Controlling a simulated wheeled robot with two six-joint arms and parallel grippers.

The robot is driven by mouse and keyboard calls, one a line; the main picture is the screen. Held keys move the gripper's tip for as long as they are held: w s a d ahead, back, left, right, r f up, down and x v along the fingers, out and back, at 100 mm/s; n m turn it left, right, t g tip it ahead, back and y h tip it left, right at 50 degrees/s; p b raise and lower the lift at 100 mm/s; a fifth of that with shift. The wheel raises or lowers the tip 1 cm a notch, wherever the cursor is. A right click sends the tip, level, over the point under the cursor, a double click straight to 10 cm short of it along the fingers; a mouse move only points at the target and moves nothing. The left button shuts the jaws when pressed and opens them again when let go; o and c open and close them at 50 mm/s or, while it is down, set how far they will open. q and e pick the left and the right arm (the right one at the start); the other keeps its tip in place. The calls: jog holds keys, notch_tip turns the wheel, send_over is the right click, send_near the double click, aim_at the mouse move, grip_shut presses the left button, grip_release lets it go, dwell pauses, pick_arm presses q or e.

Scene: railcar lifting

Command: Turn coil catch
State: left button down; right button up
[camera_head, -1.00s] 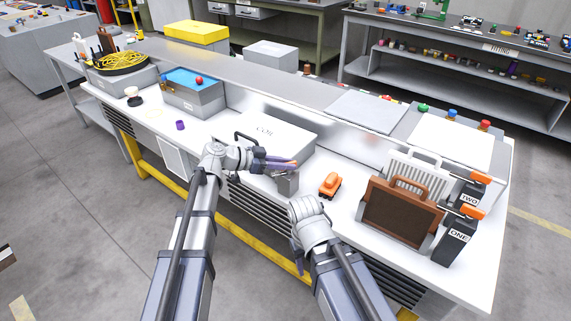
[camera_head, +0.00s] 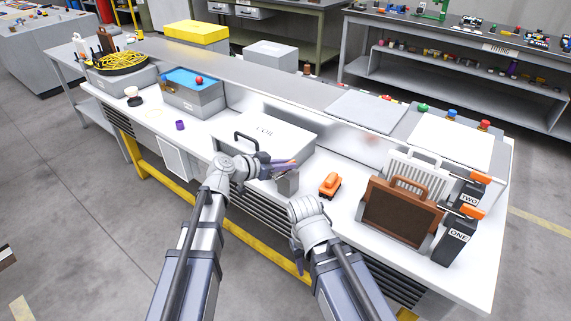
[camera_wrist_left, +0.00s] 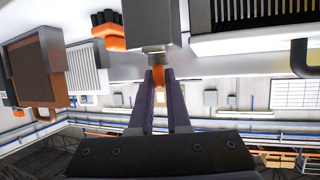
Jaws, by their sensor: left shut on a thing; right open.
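The coil box (camera_head: 275,128) is a flat white case lettered COIL, with a dark handle at its left. A grey block (camera_head: 288,183) stands by its front right corner and also shows in the left wrist view (camera_wrist_left: 150,22). A small orange catch (camera_wrist_left: 159,76) sits just below the block in that view. My left gripper (camera_head: 292,163) is shut on the orange catch, its two dark fingers (camera_wrist_left: 160,80) on either side of it. My right gripper (camera_head: 297,256) is open and empty low in front of the bench; its fingers are mostly hidden by its own wrist.
An orange toy-like piece (camera_head: 330,185) lies right of the block. A brown panel with a handle (camera_head: 400,215), a white grille (camera_head: 412,170) and black units marked ONE (camera_head: 457,237) and TWO (camera_head: 468,192) crowd the right end.

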pick_arm(q)
jog(key=shift+s+n+t+y, duration=0.1)
jog(key=shift+n+t+y, duration=0.4)
jog(key=c, duration=0.9)
grip_release()
jog(key=p+v, duration=0.3)
jog(key=v, duration=0.4)
jog(key=shift+s+a+r, duration=0.1)
jog(key=shift+s+a, duration=0.1)
jog(key=shift+a, duration=0.05)
